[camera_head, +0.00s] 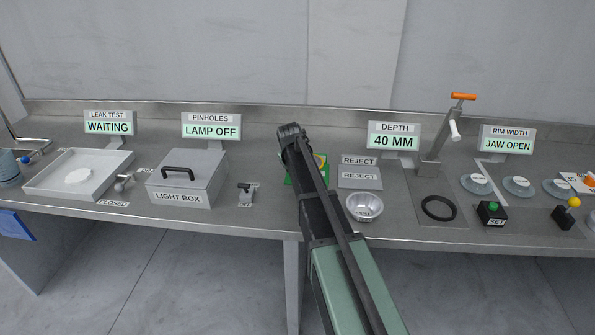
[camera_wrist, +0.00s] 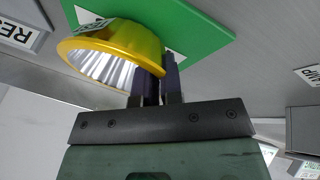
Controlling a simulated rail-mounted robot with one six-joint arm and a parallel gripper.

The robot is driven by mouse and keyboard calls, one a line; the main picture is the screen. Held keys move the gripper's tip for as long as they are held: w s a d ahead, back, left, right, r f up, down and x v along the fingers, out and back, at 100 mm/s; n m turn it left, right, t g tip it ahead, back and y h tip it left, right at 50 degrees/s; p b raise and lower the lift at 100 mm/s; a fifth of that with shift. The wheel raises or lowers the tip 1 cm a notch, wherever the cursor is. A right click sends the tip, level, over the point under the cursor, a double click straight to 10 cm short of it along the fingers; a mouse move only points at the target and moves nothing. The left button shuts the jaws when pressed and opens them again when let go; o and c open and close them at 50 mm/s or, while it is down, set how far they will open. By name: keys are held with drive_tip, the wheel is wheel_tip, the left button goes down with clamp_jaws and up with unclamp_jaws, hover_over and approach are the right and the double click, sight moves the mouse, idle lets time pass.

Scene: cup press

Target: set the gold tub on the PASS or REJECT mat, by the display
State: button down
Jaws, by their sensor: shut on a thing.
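The gold tub (camera_wrist: 125,42) is tilted in the wrist view, with its silver ribbed inside showing. My gripper (camera_wrist: 155,82) is shut on its rim. The tub is at the green mat (camera_wrist: 195,30), covering part of it; I cannot tell whether they touch. In the head view my arm hides most of the green mat (camera_head: 289,181) and the tub. The grey REJECT mat (camera_head: 360,179) is just right of the green mat, and its label shows at the wrist view's left edge. The depth display (camera_head: 394,137) reads 40 MM.
A silver tub (camera_head: 363,207) stands in front of the REJECT mat. A press with an orange handle (camera_head: 463,97) and a black ring (camera_head: 438,208) are to the right. The light box (camera_head: 187,181) and a small switch (camera_head: 245,193) are to the left.

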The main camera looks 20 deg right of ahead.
drive_tip(key=shift+f, duration=0.15)
drive_tip(key=c, duration=1.3)
unclamp_jaws()
drive_tip(key=shift+o, duration=0.2)
drive_tip(key=shift+r, duration=0.45)
drive_tip(key=p+v, duration=1.1)
drive_tip(key=v, duration=0.1)
drive_tip(key=s+a+g+y, duration=0.1)
drive_tip(key=s+a, duration=0.4)
drive_tip(key=s, duration=0.4)
drive_tip(key=s+a+f+g+y, duration=0.1)
drive_tip(key=s+a, duration=0.4)
drive_tip(key=s, duration=0.4)
drive_tip(key=s+a+f+m+g+y, duration=0.1)
drive_tip(key=s+a, duration=0.4)
drive_tip(key=s, duration=0.4)
drive_tip(key=shift+a+g, duration=0.2)
drive_tip(key=shift+g, duration=0.1)
drive_tip(key=shift+s, duration=0.1)
